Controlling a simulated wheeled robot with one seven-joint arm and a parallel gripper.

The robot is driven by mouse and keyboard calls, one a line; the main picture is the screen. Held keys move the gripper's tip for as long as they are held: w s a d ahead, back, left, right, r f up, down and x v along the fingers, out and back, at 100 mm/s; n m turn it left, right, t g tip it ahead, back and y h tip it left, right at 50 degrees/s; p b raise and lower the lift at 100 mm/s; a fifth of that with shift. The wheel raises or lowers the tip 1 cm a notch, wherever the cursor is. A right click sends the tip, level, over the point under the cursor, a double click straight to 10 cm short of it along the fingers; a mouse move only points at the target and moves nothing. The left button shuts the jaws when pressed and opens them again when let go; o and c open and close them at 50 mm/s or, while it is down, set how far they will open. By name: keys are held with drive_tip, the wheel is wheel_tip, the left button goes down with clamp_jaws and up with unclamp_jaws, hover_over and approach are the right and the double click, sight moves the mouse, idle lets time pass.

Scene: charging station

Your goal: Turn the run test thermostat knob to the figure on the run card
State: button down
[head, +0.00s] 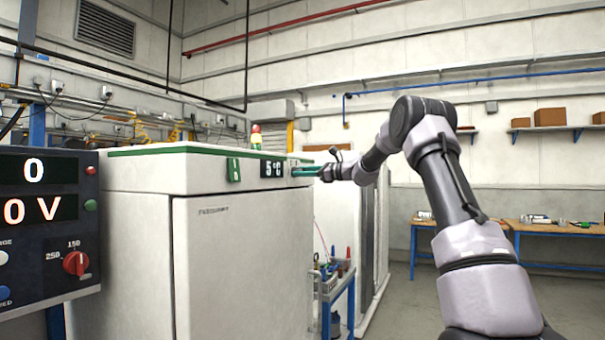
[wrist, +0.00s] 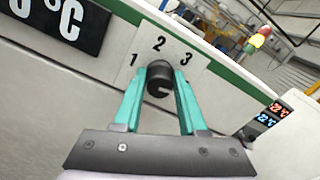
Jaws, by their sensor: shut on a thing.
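The thermostat knob (wrist: 159,82) is small, round and black, on a white plate marked 1, 2 and 3 (wrist: 159,44) in the wrist view. The teal fingers of my gripper (wrist: 160,74) are on either side of the knob and shut on it. A pale mark shows on the knob's lower part, but I cannot tell which figure it is set to. In the head view my gripper (head: 303,172) meets the cabinet's top panel just right of a black display (head: 273,169) reading 5 °C; the knob is hidden there. I cannot make out a run card for certain.
A green tag (head: 234,169) with an unclear pale mark hangs on the white cabinet (head: 240,255), left of the display. A dark control panel (head: 48,230) with a red knob stands at the left. Blue-legged benches (head: 565,229) stand at the far right, with open floor before them.

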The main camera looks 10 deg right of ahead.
drive_tip(key=shift+d+f+m, duration=0.1)
drive_tip(key=shift+m, duration=0.7)
drive_tip(key=shift+c, duration=2.3)
unclamp_jaws()
drive_tip(key=v, duration=1)
drive_tip(key=shift+s+d, duration=0.2)
drive_tip(key=shift+d, duration=0.15)
